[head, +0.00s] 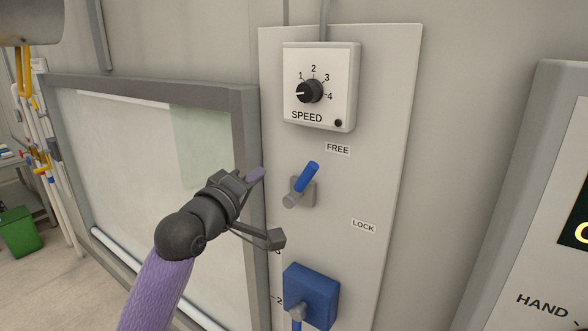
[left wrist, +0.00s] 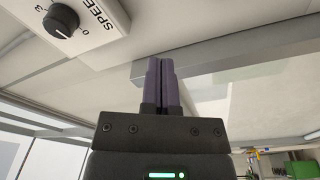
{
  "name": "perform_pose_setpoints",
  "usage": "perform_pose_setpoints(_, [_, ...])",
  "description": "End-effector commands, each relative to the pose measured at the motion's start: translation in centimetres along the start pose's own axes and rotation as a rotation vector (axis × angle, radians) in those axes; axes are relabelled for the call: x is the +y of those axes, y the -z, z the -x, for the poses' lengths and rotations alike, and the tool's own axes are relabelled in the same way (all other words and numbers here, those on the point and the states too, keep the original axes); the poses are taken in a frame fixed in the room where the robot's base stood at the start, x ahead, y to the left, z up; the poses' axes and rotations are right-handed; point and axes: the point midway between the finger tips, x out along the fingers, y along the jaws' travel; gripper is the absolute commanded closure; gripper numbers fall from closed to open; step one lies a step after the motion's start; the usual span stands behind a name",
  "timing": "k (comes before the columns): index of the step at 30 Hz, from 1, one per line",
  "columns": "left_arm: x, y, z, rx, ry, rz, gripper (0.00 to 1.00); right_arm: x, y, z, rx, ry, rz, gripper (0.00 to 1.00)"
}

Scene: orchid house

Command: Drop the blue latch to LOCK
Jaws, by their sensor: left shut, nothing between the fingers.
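The blue latch (head: 307,176) is a short lever with a blue grip on a grey pivot. It is mounted on a pale panel (head: 385,130) in the head view. Its grip tilts up and to the right, toward the FREE label (head: 338,149). The LOCK label (head: 363,226) is lower on the panel, to the right. My left gripper (head: 257,174) is just left of the latch and apart from it in the picture. Its purple fingers are shut and empty, as the left wrist view (left wrist: 162,85) also shows. The latch cannot be seen in the left wrist view. My right gripper is not in view.
A SPEED dial box (head: 343,85) is above the latch. A blue box with a grey lever (head: 312,292) is below it. A grey-framed window (head: 243,140) stands left of the panel. A green bin (head: 18,232) is far left. The panel right of the latch is clear.

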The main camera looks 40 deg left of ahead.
Motion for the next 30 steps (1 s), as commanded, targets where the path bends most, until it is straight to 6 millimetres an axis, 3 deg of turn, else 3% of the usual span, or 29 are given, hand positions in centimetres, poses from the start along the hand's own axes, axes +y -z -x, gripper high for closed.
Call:
perform_pose_setpoints(14, [0.3,0.2,-9.8,0.002,0.002,-0.002,1.0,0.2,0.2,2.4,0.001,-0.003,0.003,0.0])
perform_pose_setpoints(16, [0.2,-1.4,-9.0,-0.004,0.002,0.0,1.0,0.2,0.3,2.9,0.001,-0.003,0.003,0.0])
perform_pose_setpoints(21, [0.1,-3.2,-8.3,-0.001,0.001,-0.002,1.0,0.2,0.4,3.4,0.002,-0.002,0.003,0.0])
perform_pose_setpoints(30, [0.0,-3.8,-8.1,0.0,0.001,-0.003,1.0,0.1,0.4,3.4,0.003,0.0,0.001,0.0])
